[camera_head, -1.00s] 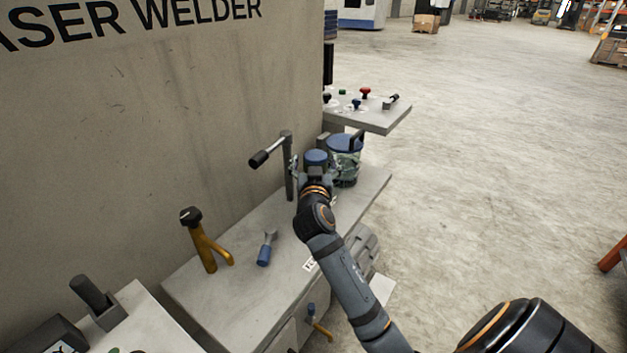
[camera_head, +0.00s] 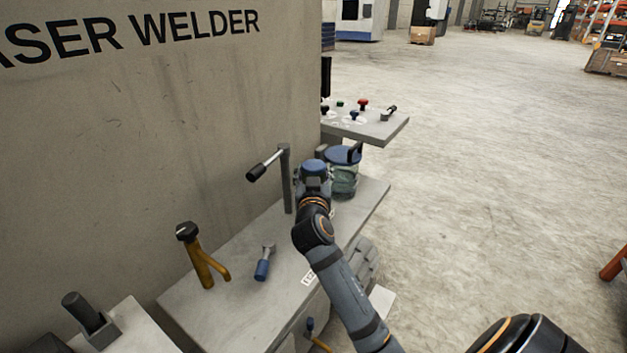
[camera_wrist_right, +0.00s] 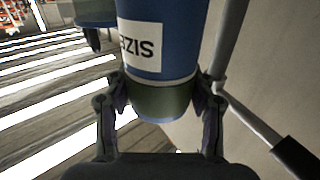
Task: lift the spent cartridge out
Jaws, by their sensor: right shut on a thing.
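The cartridge, a blue cylinder with a white lettered label and an olive band, fills the top middle of the right wrist view (camera_wrist_right: 160,40). Its blue top shows in the head view (camera_head: 314,167). My right gripper (camera_wrist_right: 165,103) is shut on the olive band, one finger on each side. In the head view, my right gripper (camera_head: 314,185) is over the far part of the grey bench. I cannot tell whether the cartridge's other end is still seated, as that part is hidden. My left gripper is not in view.
A grey post with a black-gripped lever (camera_head: 287,180) stands close at left. Open floor lies right.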

